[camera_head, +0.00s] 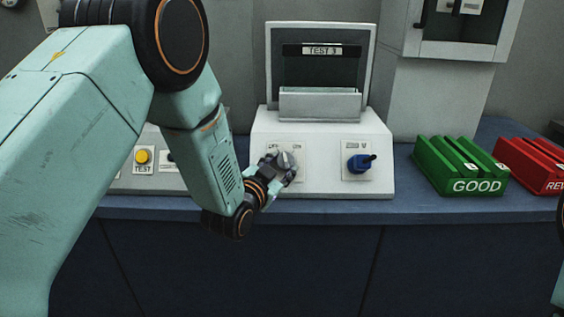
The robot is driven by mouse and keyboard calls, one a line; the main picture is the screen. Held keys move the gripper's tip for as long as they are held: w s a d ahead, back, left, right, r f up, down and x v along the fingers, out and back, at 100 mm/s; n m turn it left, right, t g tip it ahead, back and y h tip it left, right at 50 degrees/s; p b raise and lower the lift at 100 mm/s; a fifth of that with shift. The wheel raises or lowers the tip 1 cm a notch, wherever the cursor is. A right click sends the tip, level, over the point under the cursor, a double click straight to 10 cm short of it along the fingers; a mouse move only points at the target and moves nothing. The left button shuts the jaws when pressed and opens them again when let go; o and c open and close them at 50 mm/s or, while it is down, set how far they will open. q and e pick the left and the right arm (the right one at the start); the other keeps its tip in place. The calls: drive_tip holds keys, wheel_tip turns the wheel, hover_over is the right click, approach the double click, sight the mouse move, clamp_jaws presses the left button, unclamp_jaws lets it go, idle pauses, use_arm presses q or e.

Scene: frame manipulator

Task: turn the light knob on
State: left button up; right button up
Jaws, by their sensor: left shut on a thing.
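My left gripper (280,166) reaches in from the left to the front face of a white test unit (322,184). It is shut on a knob at the left plate of that face. The gripper hides the knob itself, so its angle cannot be seen. Parts of a label show above the gripper, too small to read with certainty. A second knob, blue (361,163), sits on the right plate, clear of the gripper. My right gripper is not in view; only a bit of my right arm shows at the right edge.
A screen reading TEST 3 (320,50) stands on the unit. A yellow TEST button (143,156) is on a panel at left. A green GOOD tray (437,174) and a red tray (528,171) stand at right on the blue bench (340,209).

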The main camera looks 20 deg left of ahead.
use_arm(q)
drive_tip(key=m+g+h+p, duration=0.1)
drive_tip(key=m+p, duration=0.1)
drive_tip(key=r+m+g+h+p, duration=0.1)
drive_tip(key=m+p, duration=0.1)
drive_tip(key=m, duration=0.1)
drive_tip(key=m+g+h+p, duration=0.1)
drive_tip(key=m+p, duration=0.1)
drive_tip(key=shift+w+a+r, duration=0.15)
drive_tip(key=shift+w+a, duration=0.05)
drive_tip(key=shift+a, duration=0.2)
drive_tip(key=shift+w+m+g+h+p, duration=0.15)
drive_tip(key=shift+m+g+h+p, duration=0.25)
drive_tip(key=shift+m+g+p, duration=1.1)
drive_tip(key=shift+m+t, duration=0.3)
drive_tip(key=shift+m, duration=0.2)
drive_tip(key=o, duration=1.1)
drive_tip(key=shift+o, duration=0.2)
drive_tip(key=shift+a, duration=0.1)
